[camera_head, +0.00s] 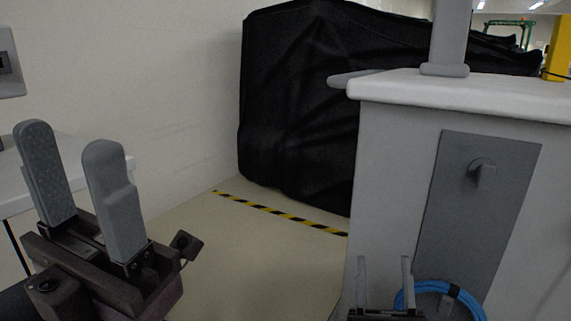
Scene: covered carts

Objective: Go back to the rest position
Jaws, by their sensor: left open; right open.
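My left gripper (72,140) is large at the lower left, its two grey fingers pointing up and spread apart with nothing between them. My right gripper (385,263) shows at the bottom right of centre. Its two thin fingers point up, apart and empty, in front of the lower part of a grey cabinet (395,170). Most of the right gripper's body is cut off by the bottom edge.
A cart under a black cover (298,110) stands at the back. Yellow-black floor tape (282,213) runs before it. A coiled blue cable (440,288) is beside my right gripper. A white table edge (75,160) is behind my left gripper. The middle floor is clear.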

